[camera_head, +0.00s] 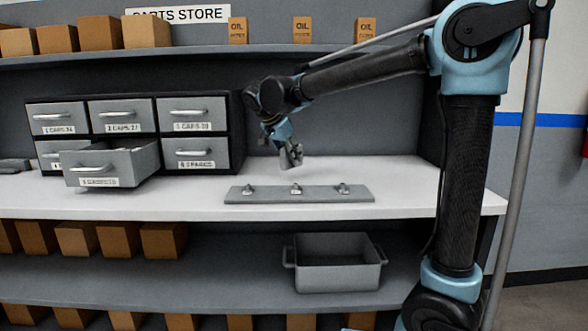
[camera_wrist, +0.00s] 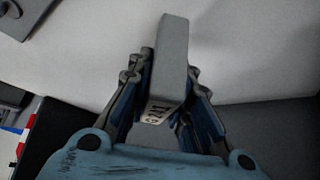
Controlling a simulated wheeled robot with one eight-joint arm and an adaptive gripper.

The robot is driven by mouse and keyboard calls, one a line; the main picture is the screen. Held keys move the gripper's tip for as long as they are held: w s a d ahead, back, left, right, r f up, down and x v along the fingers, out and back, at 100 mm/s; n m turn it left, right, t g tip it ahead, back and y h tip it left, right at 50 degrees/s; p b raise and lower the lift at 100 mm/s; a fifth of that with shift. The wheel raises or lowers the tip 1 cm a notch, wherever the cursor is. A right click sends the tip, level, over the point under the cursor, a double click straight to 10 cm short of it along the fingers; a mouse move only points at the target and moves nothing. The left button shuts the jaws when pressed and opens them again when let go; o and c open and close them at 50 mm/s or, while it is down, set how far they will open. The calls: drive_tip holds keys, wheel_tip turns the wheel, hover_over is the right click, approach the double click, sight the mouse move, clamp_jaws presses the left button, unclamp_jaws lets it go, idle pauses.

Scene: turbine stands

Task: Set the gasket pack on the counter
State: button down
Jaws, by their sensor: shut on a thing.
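My gripper (camera_head: 291,157) is above the white counter (camera_head: 420,178) in the head view, behind the grey plate with pegs. In the wrist view my gripper (camera_wrist: 168,88) is shut on a grey box-shaped pack (camera_wrist: 172,52) with dark lettering on its near end, which I take for the gasket pack. The pack points away from the wrist, between both fingers. In the head view it shows only as a small grey shape (camera_head: 296,153) at the fingertips. It appears to be above the counter; whether it touches the surface I cannot tell.
A drawer cabinet (camera_head: 121,106) stands at the left on the counter, with its lower middle drawer (camera_head: 108,166) pulled out. A grey plate (camera_head: 270,194) with three pegs lies at the counter's front edge. A grey bin (camera_head: 338,277) sits on the shelf below. The counter's right part is clear.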

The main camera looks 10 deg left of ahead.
sight(292, 166)
drive_tip(key=shift+f, duration=1.95)
drive_tip(key=c, duration=1.4)
unclamp_jaws()
drive_tip(key=shift+c, duration=0.2)
drive_tip(key=v, duration=1.2)
